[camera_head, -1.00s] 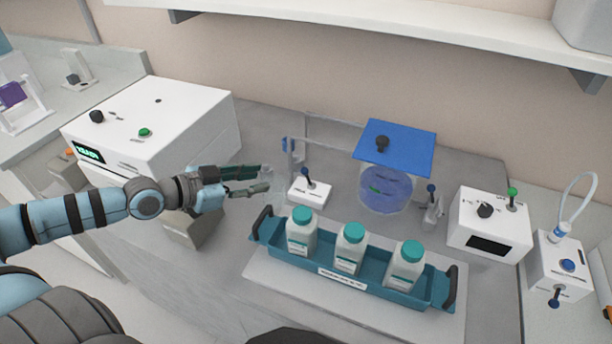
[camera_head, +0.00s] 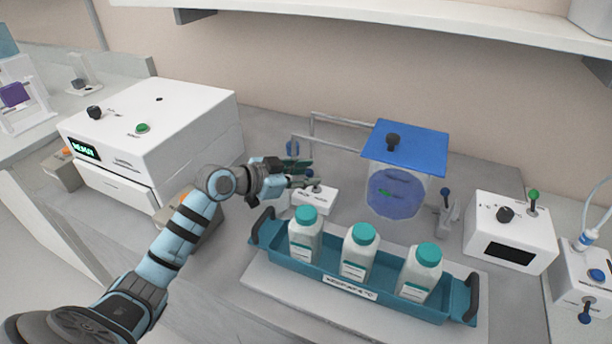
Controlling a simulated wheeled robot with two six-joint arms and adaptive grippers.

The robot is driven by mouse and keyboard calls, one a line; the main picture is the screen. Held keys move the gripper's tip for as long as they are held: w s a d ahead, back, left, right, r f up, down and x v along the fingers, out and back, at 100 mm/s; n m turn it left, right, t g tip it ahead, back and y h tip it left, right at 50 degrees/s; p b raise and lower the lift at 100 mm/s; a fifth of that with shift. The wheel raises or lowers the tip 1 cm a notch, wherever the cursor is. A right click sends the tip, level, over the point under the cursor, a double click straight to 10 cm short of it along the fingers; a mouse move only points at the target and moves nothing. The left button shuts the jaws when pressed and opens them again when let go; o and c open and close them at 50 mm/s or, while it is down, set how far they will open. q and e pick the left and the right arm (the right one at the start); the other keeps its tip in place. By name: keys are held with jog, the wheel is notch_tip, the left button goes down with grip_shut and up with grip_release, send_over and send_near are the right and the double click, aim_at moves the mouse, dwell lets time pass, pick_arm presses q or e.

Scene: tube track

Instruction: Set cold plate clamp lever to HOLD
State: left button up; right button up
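A small white box (camera_head: 316,203) with a short lever stands behind the left end of the teal tray. The lever's blue knob (camera_head: 309,173) shows just beyond my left fingertips. My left gripper (camera_head: 308,174) reaches in from the left with its fingers spread a little, partly in front of the lever and box. I cannot tell whether it touches the lever. No HOLD label is readable. My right gripper is not in view.
The teal tray (camera_head: 271,252) holds three white bottles with teal caps on a pale plate (camera_head: 262,280). A clear vessel with a blue lid (camera_head: 405,145) stands behind it. A white machine (camera_head: 170,120) is at left; white control boxes (camera_head: 512,240) are at right. A shelf overhangs the back.

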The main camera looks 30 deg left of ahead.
pick_arm(q)
jog(key=shift+w, duration=0.1)
jog(key=shift+f, duration=0.1)
grip_shut()
jog(key=shift+d+p, duration=0.2)
jog(key=shift+p, duration=0.4)
jog(key=d+m+y+p, duration=0.1)
jog(key=y+p, duration=0.1)
jog(key=p, duration=0.2)
jog(key=d+m+g+y+p, duration=0.1)
jog(key=d+m+p, duration=0.1)
jog(key=p, duration=0.2)
jog(key=shift+r+y+p, duration=0.35)
jog(key=shift+y, duration=0.05)
jog(key=shift+d+f+m+y+p, duration=0.2)
jog(key=shift+d+m+y+p, duration=0.35)
jog(key=shift+p, duration=0.4)
jog(key=shift+f+m+g+y+p, duration=0.3)
jog(key=shift+m+y+p, duration=0.05)
jog(key=shift+y+p, duration=0.1)
